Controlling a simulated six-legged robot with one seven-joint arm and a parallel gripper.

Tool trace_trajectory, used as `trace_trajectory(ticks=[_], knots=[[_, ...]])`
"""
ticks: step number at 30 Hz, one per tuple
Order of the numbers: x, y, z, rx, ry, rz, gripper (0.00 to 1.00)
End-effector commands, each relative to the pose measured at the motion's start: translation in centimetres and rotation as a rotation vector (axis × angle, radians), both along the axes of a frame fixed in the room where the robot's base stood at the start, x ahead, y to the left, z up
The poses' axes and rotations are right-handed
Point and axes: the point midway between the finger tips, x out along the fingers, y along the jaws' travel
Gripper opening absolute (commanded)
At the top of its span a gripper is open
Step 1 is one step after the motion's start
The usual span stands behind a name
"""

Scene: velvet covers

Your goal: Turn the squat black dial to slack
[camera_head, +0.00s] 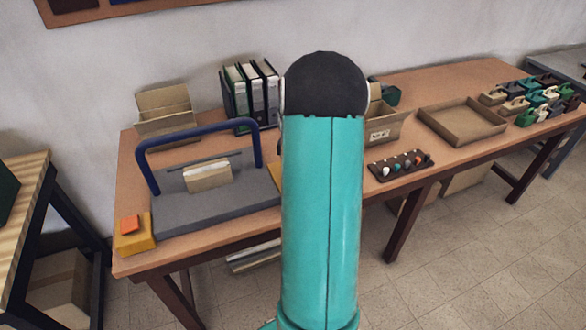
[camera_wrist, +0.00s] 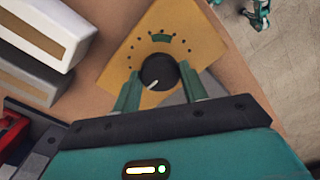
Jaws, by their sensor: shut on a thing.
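The squat black dial (camera_wrist: 158,70) sits on a yellow panel (camera_wrist: 203,38) in the wrist view. A white pointer line on the dial points toward the lower left of that picture. Dark dots and a green arc mark lie around the dial on the panel. My gripper (camera_wrist: 160,84) has its two green fingers on either side of the dial, shut on it. In the head view my teal arm covers the middle of the table, and the gripper and the dial are hidden behind it.
The wooden table (camera_head: 410,88) holds a grey plate with a blue hoop (camera_head: 198,130), black binders (camera_head: 250,95), a shallow cardboard tray (camera_head: 462,139) and a dark strip of coloured knobs (camera_head: 401,165). An orange-topped yellow block (camera_head: 135,236) sits at the left corner. White boxes (camera_wrist: 38,40) lie left of the panel.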

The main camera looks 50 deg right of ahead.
Motion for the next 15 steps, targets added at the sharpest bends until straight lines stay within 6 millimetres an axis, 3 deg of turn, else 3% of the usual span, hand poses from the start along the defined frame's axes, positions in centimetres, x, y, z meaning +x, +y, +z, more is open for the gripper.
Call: trace_trajectory(ticks=[13, 14, 15], knots=[[-0.1, -0.03, 0.03, 0.0, 0.002, 0.014, 0.2], [-0.11, -0.03, 0.03, 0.0, 0.002, 0.014, 0.45], [-0.11, -0.03, 0.03, 0.0, 0.002, 0.014, 0.53]])
